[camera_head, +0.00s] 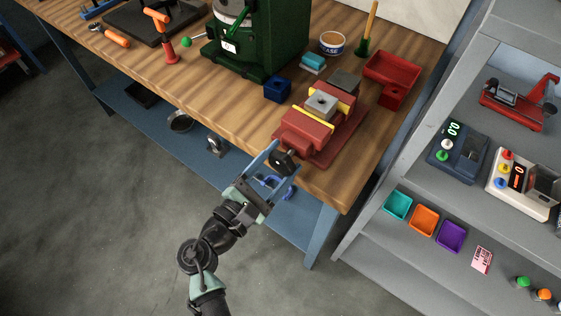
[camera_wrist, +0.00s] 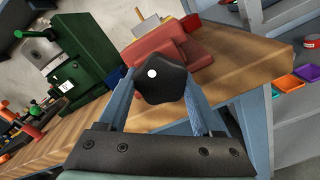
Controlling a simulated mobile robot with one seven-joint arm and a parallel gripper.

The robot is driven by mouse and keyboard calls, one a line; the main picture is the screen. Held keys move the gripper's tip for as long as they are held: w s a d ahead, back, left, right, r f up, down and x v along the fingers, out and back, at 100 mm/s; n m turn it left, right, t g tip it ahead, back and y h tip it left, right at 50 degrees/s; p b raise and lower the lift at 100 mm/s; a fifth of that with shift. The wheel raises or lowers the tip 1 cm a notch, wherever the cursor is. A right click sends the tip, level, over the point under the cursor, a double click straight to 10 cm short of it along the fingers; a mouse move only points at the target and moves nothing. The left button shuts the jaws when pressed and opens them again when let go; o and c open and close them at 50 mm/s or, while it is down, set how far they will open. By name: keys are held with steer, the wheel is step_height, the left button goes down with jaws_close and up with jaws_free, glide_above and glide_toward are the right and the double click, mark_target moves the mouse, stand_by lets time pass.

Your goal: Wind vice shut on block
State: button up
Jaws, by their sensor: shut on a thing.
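The red vice (camera_head: 308,135) stands at the front edge of the wooden bench, and it also shows in the wrist view (camera_wrist: 172,45). A grey metal block (camera_head: 321,104) sits between its yellow-edged jaws; I cannot tell whether both jaws touch it. The vice's black lobed knob (camera_wrist: 162,84) faces me and also shows in the head view (camera_head: 284,162). My gripper (camera_head: 272,164) reaches the knob from the front, with its two blue fingers on either side of it. In the wrist view my gripper (camera_wrist: 162,92) is shut on the knob. The vice screw behind the knob is hidden.
A blue box (camera_head: 277,90), a red tray (camera_head: 391,71) and a green machine (camera_head: 245,40) stand on the bench (camera_head: 190,92) around the vice. A grey shelf unit (camera_head: 415,160) with bins is at the right. Open floor (camera_head: 90,220) lies at the left.

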stand_by(0.4)
steer(key=o, duration=1.4)
steer(key=shift+c, duration=0.2)
